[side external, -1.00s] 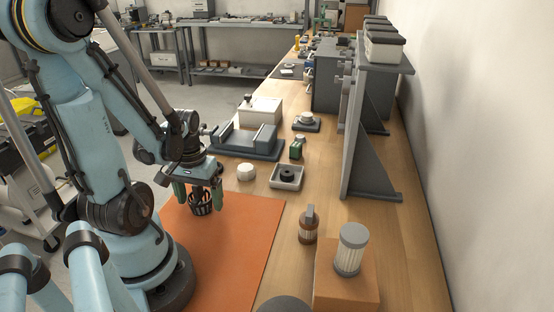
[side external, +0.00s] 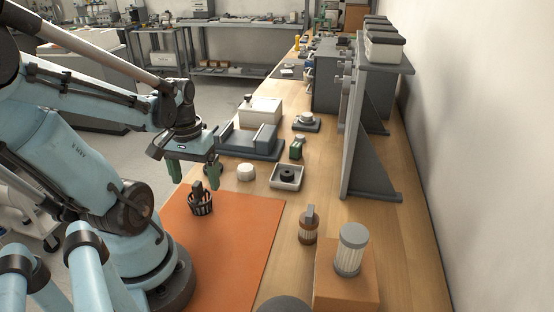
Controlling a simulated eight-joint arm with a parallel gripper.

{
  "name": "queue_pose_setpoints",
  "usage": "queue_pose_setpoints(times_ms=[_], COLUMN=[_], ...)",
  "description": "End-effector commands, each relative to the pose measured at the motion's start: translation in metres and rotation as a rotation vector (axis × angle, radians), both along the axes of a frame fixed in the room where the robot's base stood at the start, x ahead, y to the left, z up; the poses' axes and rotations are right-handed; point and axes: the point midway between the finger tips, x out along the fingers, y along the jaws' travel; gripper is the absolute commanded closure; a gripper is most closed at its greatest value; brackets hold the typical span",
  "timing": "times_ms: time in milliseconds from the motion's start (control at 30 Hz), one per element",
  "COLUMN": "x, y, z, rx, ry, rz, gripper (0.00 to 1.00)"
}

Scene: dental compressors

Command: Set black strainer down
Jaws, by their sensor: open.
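The black strainer (side external: 201,205), an open cage shape with a dark upright part on top, stands on the orange mat (side external: 245,235) near the mat's far left edge. My gripper (side external: 195,177) is open, with its two green fingers apart. It is above the strainer, with the strainer's top near fingertip height between the fingers in this view. The fingers do not appear to touch it. Exact clearance cannot be told from this one view.
A white round cap (side external: 246,172) and a white tray (side external: 287,184) holding a black ring stand beyond the mat. A brown-based filter (side external: 309,228) and a larger filter (side external: 350,250) on a wooden block stand to the right. The mat's middle is clear.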

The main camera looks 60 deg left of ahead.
Motion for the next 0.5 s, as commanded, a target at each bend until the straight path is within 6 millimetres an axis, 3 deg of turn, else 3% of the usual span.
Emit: queue_pose_setpoints(times_ms=[500], x=[0.000], y=[0.000], z=[0.054], rx=[0.000], ry=[0.000], rz=[0.000], gripper=[0.10])
